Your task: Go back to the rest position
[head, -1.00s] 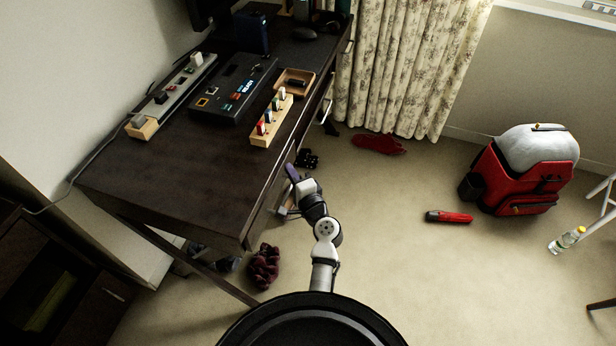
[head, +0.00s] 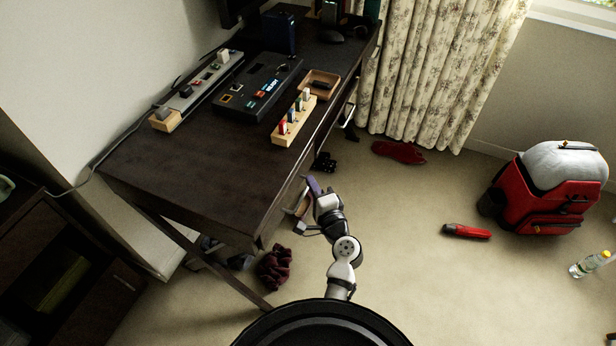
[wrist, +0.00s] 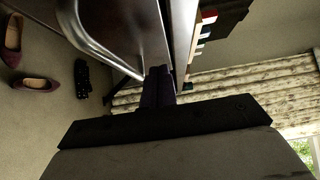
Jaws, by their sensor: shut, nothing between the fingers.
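My gripper (head: 311,184) is low beside the right long side of the dark desk (head: 190,185), on a bent white and grey arm in front of my body. Its fingers look purple and are together, with nothing between them. In the wrist view my gripper (wrist: 158,86) shows as two dark fingers side by side, pointing away. A shiny metal bar (wrist: 105,50) and the desk's side are close to the fingertips there. I cannot tell whether they touch.
A red and grey backpack (head: 545,195), a red object (head: 466,231) and a bottle (head: 588,264) are on the floor at right. Maroon shoes (wrist: 36,84) lie at left in the wrist view. A dark red bundle (head: 275,268) lies by the desk leg. Open carpet is right of my arm.

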